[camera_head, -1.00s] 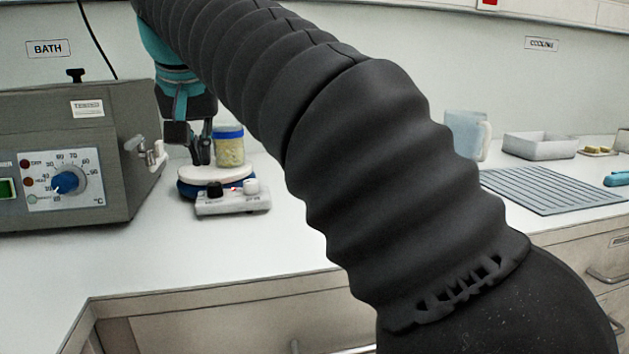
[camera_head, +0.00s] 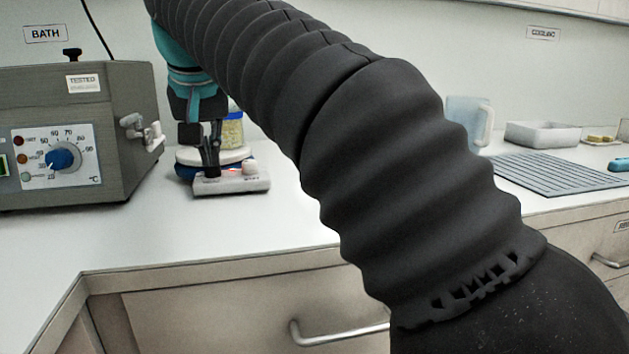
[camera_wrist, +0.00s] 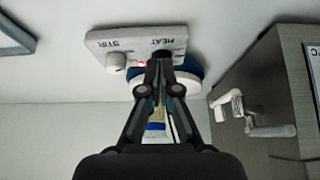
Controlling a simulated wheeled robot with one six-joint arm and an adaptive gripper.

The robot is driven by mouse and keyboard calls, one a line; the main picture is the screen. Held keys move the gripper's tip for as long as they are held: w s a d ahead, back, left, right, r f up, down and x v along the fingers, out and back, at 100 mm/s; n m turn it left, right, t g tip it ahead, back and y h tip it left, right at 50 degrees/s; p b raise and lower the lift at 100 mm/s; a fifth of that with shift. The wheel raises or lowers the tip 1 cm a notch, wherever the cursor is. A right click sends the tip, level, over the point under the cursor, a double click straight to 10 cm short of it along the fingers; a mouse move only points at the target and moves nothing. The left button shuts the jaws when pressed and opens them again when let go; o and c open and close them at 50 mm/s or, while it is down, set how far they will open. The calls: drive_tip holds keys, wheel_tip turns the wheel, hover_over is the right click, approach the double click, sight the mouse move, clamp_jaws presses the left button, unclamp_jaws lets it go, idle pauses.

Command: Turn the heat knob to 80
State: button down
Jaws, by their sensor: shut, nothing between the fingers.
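The hotplate stirrer has a pale control panel (camera_head: 240,184) at its front, and the panel also shows in the wrist view (camera_wrist: 110,37). The black heat knob (camera_wrist: 163,55) is by the HEAT label, partly hidden by my fingers; its pointer and scale cannot be read. The white stir knob (camera_wrist: 115,62) is beside it, and a red light glows between them. My gripper (camera_head: 212,165) is shut and empty, pointing down, with its fingertips at the heat knob in the wrist view (camera_wrist: 160,72). I cannot tell whether they touch it.
The grey bath unit (camera_head: 110,185) with a blue dial (camera_head: 62,158) and a tap (camera_head: 142,133) is close on the left. A ribbed mat (camera_head: 550,175) lies far right.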

drive_tip(key=shift+f+b, duration=0.55)
drive_tip(key=shift+f, duration=0.5)
drive_tip(key=shift+w+p, duration=0.25)
drive_tip(key=shift+p, duration=0.05)
drive_tip(key=shift+a+p, duration=0.2)
drive_tip(key=shift+p, duration=0.75)
drive_tip(key=shift+s+d, duration=0.1)
drive_tip(key=shift+s, duration=0.15)
drive_tip(key=shift+s+r, duration=0.15)
wheel_tip(320, 180, up, 2)
drive_tip(key=p, duration=0.3)
drive_tip(key=shift+r, duration=1.9)
drive_tip(key=shift+s, duration=0.1)
